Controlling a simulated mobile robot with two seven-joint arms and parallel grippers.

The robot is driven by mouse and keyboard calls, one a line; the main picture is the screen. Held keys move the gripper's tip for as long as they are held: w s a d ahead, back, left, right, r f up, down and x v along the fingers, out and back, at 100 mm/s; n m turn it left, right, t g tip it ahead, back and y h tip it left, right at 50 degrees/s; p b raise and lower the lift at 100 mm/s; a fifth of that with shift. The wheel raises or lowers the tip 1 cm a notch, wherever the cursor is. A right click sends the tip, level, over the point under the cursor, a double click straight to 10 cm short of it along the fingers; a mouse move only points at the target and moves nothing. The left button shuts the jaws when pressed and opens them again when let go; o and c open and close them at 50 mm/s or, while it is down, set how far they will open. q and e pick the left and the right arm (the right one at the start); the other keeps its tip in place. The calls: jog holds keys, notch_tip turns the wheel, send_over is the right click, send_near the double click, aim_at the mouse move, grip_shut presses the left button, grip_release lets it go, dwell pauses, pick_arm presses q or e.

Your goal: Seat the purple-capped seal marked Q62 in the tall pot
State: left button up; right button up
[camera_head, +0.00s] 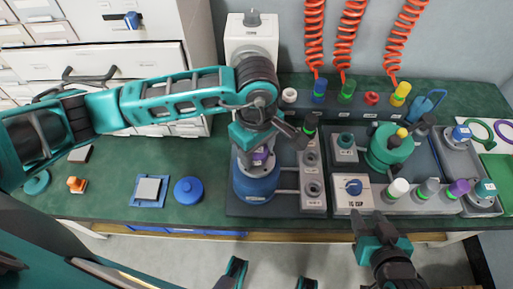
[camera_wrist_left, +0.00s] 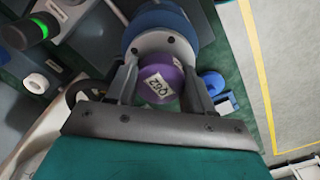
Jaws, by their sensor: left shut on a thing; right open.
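My left gripper (camera_head: 262,150) is shut on the purple-capped seal (camera_head: 261,156), just over the top of a blue pot (camera_head: 256,187). In the left wrist view the purple cap (camera_wrist_left: 160,76) sits between the two fingers, and its white label reads Q62. The blue pot (camera_wrist_left: 165,28) is right beyond the cap. The seal's lower part is hidden, so I cannot tell how deep it sits in the pot. My right gripper (camera_head: 372,226) is open and empty at the table's front edge.
A grey block with several ports (camera_head: 312,172) stands right of the blue pot. Red coiled hoses (camera_head: 345,40) hang behind.

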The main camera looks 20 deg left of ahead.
jog(key=shift+f, duration=0.2)
dwell(0.5)
pick_arm(q)
jog(key=shift+f+b, duration=0.3)
jog(key=shift+b, duration=0.3)
pick_arm(e)
jog(key=shift+f, duration=0.4)
pick_arm(q)
jog(key=shift+f+b, duration=1.1)
jog(key=shift+b, duration=0.1)
pick_arm(e)
jog(key=shift+f, duration=1.15)
pick_arm(q)
jog(key=o, duration=1.5)
